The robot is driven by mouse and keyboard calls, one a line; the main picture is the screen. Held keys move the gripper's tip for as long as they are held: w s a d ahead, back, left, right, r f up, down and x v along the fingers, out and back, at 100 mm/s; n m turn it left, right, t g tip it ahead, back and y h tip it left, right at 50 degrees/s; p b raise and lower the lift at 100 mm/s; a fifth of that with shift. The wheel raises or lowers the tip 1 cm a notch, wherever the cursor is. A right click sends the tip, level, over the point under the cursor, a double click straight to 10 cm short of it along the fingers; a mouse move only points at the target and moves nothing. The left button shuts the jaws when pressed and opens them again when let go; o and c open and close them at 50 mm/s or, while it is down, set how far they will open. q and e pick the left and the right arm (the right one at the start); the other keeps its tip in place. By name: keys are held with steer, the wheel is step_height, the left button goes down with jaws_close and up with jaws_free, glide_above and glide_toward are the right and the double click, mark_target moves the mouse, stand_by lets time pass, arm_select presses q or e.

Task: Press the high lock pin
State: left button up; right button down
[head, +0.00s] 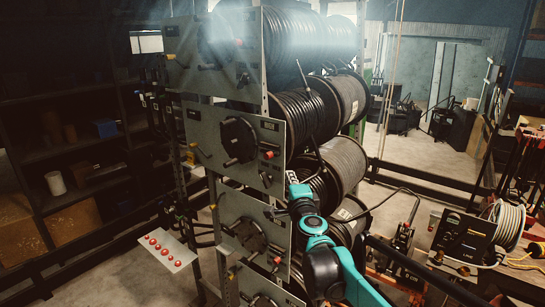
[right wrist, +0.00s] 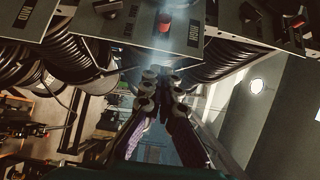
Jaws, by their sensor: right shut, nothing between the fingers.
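A hose reel rack shows grey panels with red pins. My left gripper is not in view.
Black hose reels (head: 345,160) stack behind the panels. A white plate with red buttons (head: 167,250) stands at lower left. A welder-like box (head: 463,240) and a coiled cable (head: 508,222) are at right. Dark shelving (head: 70,160) lines the left.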

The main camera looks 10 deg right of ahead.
steer(key=shift+w, duration=0.1)
steer(key=p, duration=0.2)
glide_toward(267, 156)
steer(key=w+d, duration=0.4)
steer(key=d, duration=0.2)
steer(key=w+a, duration=0.1)
steer(key=w+a+p, duration=0.1)
steer(key=a, duration=0.1)
steer(key=shift+w+f, duration=0.15)
steer(key=shift+w, duration=0.1)
steer(key=shift+w+a, duration=1.1)
steer(key=shift+w, duration=0.25)
steer(key=shift+d, duration=0.1)
